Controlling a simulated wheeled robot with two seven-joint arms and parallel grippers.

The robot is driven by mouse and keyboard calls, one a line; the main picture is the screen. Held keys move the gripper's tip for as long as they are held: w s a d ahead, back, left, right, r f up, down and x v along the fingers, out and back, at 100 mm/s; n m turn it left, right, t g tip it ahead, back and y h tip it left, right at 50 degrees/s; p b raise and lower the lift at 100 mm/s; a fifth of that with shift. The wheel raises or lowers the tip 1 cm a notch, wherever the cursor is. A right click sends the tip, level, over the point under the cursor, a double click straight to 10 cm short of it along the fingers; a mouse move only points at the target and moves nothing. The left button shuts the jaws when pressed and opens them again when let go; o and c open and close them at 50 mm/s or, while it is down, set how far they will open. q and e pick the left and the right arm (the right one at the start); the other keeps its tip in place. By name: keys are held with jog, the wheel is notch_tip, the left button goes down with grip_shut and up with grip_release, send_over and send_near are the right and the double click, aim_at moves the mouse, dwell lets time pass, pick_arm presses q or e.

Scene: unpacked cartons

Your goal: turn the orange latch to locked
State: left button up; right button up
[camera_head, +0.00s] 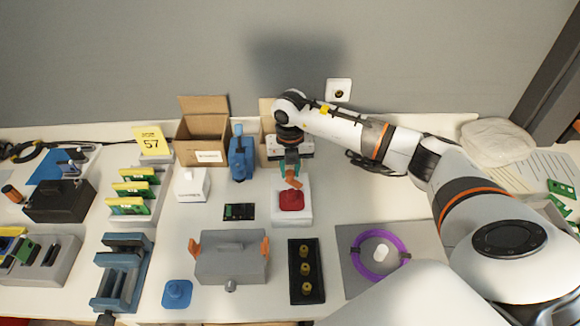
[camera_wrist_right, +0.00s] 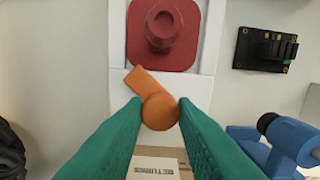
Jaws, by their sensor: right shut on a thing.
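The orange latch (camera_head: 293,181) sits on a white panel (camera_head: 277,213), behind a red knob (camera_head: 291,200) on a red square base. In the right wrist view the latch (camera_wrist_right: 159,110) has a round head and a short flat arm slanting up and left toward the red knob (camera_wrist_right: 163,28). My right gripper (camera_head: 290,174) reaches down from behind. Its green fingers (camera_wrist_right: 159,108) are shut on the round head of the latch, one on each side. The latch's underside and any lock marking are hidden. My left gripper is not in view.
An open carton (camera_head: 203,139) and a blue device (camera_head: 240,158) stand left of my right arm. A black circuit board (camera_head: 239,212) lies left of the panel. A grey box (camera_head: 231,258) and a black tray (camera_head: 294,271) are in front; a purple ring (camera_head: 353,256) lies at right.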

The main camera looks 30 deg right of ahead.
aim_at(290, 173)
jog(key=m+p, duration=0.1)
jog(key=m, duration=0.4)
jog(key=shift+r+m, duration=0.15)
jog(key=shift+m, duration=0.15)
jog(key=shift+m+p, duration=0.7)
jog(key=shift+m, duration=1.4)
jog(key=o, duration=1)
notch_tip(290, 173, up, 12)
jog(key=b, duration=0.1)
jog(key=shift+b, duration=0.35)
